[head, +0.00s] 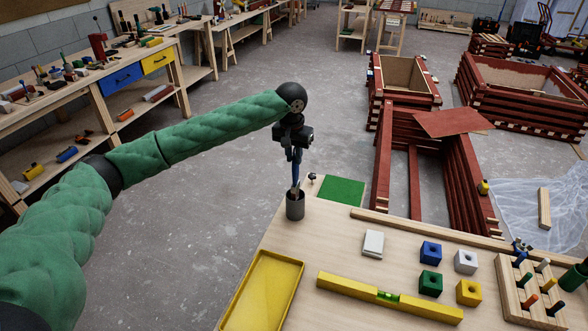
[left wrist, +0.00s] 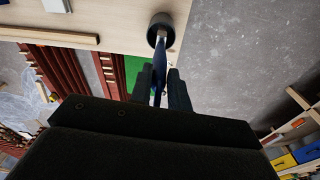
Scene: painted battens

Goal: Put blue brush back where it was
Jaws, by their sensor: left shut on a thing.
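The blue brush (head: 296,170) hangs upright, handle up, in my left gripper (head: 297,149). The gripper is shut on the handle. In the left wrist view the brush (left wrist: 159,66) shows between the two fingers (left wrist: 160,84). A dark grey cup (head: 295,206) stands at the table's far left corner, right below the brush. The brush's lower end is at the cup's mouth and seems to reach into it; how deep is hidden. The cup's opening also shows in the left wrist view (left wrist: 153,36). My right gripper cannot be made out.
A green mat (head: 342,190) lies right of the cup. A yellow tray (head: 256,301), a yellow level (head: 345,289), a white block (head: 373,243), several coloured blocks and a wooden rack (head: 507,294) stand on the table (head: 310,250). Red batten frames (head: 460,180) stand beyond.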

